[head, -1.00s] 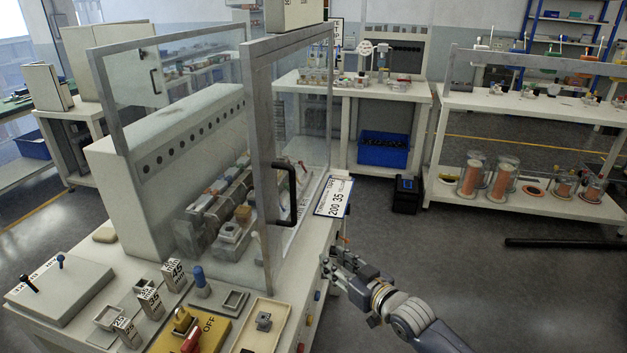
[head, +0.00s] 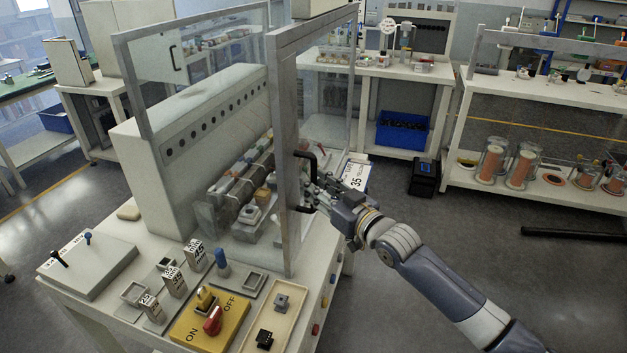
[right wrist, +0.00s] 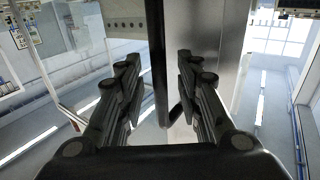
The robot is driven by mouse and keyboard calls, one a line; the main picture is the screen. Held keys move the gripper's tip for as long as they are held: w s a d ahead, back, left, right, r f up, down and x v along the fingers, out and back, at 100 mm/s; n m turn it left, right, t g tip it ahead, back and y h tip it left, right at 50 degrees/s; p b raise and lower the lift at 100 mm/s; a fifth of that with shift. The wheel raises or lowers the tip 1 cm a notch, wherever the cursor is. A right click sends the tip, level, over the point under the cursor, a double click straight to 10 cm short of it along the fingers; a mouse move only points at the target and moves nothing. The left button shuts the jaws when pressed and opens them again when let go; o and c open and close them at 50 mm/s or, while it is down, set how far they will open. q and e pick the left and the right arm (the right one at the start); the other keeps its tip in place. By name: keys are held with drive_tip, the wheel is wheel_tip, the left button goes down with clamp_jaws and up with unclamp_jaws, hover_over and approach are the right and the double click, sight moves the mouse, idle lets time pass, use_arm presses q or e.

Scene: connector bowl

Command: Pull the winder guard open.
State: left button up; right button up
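The winder guard (head: 286,190) is a clear panel in a grey metal frame on the machine's front right. Its black bar handle (head: 307,156) stands upright on the frame's outer face. My right gripper (head: 312,190) is at the handle, its fingers pointing left toward the frame. In the right wrist view the black handle (right wrist: 157,65) runs between the two spread fingers (right wrist: 158,90), with gaps visible on both sides. The fingers look open around it, not clamped. My left gripper is not in view.
Behind the guard is the winder with its rollers (head: 240,190). The front deck holds a yellow ON/OFF panel (head: 183,325), a cream tray (head: 290,315) and marked blocks. A sign plate (head: 356,174) stands just beyond my right gripper. Open floor (head: 400,300) lies to the right.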

drive_tip(key=shift+x, duration=0.9)
clamp_jaws()
